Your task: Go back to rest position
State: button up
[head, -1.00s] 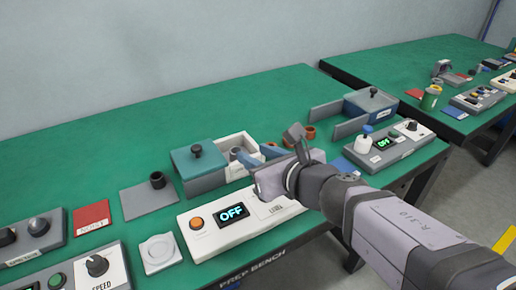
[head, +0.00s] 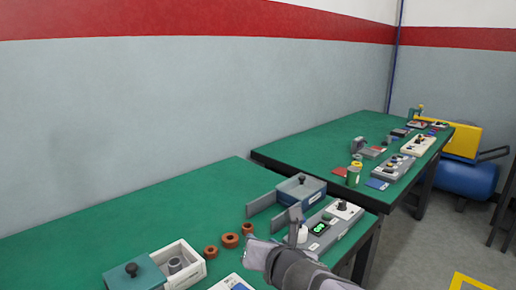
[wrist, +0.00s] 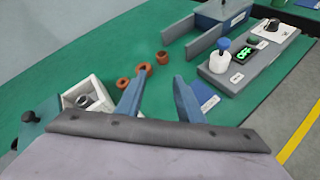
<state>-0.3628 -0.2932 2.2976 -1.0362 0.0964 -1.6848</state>
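My gripper (wrist: 158,102) shows in the wrist view with its two blue fingers spread apart and nothing between them. It is above the front part of the green bench (wrist: 45,72). In the head view my gripper's wrist part (head: 262,252) is at the bottom centre, and the fingers are hard to make out there. Several copper-brown rings (head: 230,240) lie on the bench beyond the fingers, and they also show in the wrist view (wrist: 125,84).
A white open box (head: 188,262) with a grey cylinder and a teal lid (head: 133,277) stands at left. A grey control box with a green display (head: 318,228) and a blue-grey block with a knob (head: 300,188) stand at right. A second green table (head: 320,147) lies beyond.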

jog(key=d+f+m+h, duration=0.1)
jog(key=d+m, duration=0.1)
jog(key=d, duration=0.1)
jog(key=s+d+m+g+h+p, duration=0.1)
jog(key=d+m, duration=0.2)
jog(key=d+f+m+g+h, duration=0.1)
jog(key=d+m, duration=0.1)
jog(key=d, duration=0.2)
jog(key=shift+s+f+m+h+p, duration=0.2)
jog(key=shift+f+m+h+p, duration=0.15)
jog(key=shift+m+h, duration=0.05)
jog(key=s+d+f+m+g+b, duration=0.25)
jog(key=s+f+m+g, duration=0.25)
jog(key=s+f+m, duration=0.65)
jog(key=s+d+f+m+g+b, duration=0.25)
jog(key=s+f+m+g, duration=0.4)
jog(key=f+m, duration=0.75)
notch_tip(320, 180, up, 30)
jog(key=s+m+t+p, duration=0.1)
jog(key=s+p, duration=0.1)
jog(key=p, duration=2.6)
jog(key=shift+a+y, duration=0.3)
jog(key=shift+a, duration=0.05)
jog(key=shift+s+m+t, duration=0.1)
jog(key=shift+m+t, duration=0.15)
